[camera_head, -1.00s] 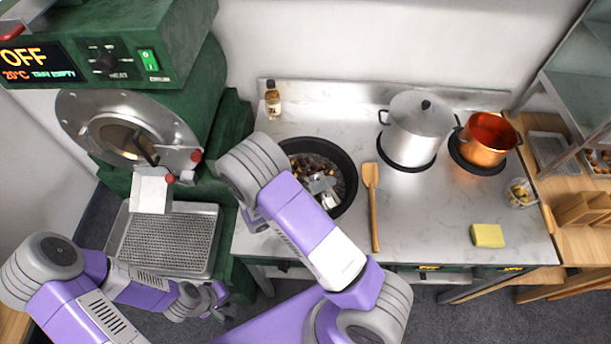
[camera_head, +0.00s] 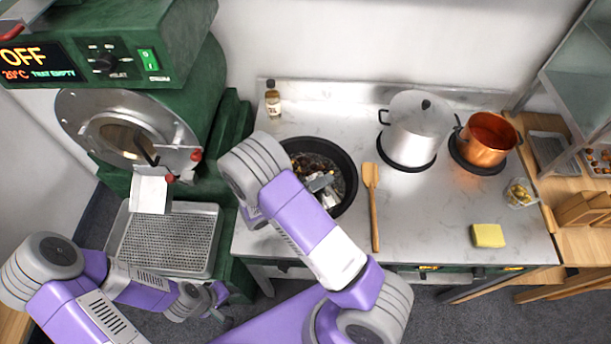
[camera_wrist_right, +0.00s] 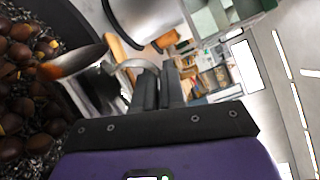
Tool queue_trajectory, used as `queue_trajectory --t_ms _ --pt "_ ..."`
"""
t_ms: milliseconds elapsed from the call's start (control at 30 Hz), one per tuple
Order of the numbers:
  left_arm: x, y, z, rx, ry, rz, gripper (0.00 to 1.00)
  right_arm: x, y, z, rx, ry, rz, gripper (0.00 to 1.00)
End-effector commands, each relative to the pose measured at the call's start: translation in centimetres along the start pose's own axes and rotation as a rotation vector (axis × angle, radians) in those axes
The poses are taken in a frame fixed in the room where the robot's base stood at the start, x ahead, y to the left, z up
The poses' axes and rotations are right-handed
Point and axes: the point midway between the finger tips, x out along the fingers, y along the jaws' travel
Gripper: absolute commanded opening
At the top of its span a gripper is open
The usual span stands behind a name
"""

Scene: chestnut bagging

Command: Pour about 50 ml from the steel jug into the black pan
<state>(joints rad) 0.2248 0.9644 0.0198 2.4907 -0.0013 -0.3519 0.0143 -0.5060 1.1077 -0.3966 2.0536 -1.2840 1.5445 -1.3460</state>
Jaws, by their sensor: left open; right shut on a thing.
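The black pan (camera_head: 349,179) sits at the left of the worktop and holds chestnuts among dark grains. My right gripper (camera_head: 312,188) is over the pan, partly hidden by my right arm. In the right wrist view its fingers (camera_wrist_right: 158,84) are shut on the handle of the steel jug (camera_wrist_right: 106,88). The jug is tilted, its lip low over the chestnuts. In the head view the jug is small and hard to separate from the gripper. I cannot tell whether liquid is flowing. My left gripper (camera_head: 217,299) is open and empty, low in front of the perforated tray.
A wooden spatula (camera_head: 372,205) lies right of the pan. A steel pot (camera_head: 415,130) and a copper pot (camera_head: 487,140) stand behind it. A bottle (camera_head: 272,100) stands at the back. A yellow sponge (camera_head: 488,236) lies front right. The green roaster (camera_head: 190,80) stands left.

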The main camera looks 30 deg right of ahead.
Motion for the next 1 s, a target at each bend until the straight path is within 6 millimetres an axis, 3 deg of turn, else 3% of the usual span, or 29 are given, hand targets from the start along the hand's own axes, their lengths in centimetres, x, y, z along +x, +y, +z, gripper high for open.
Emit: queue_trajectory --t_ms 1000 --pt "-0.13 0.05 0.00 0.000 0.000 0.000 0.43 0.02 0.07 0.48 -0.039 0.001 -0.003 0.00"
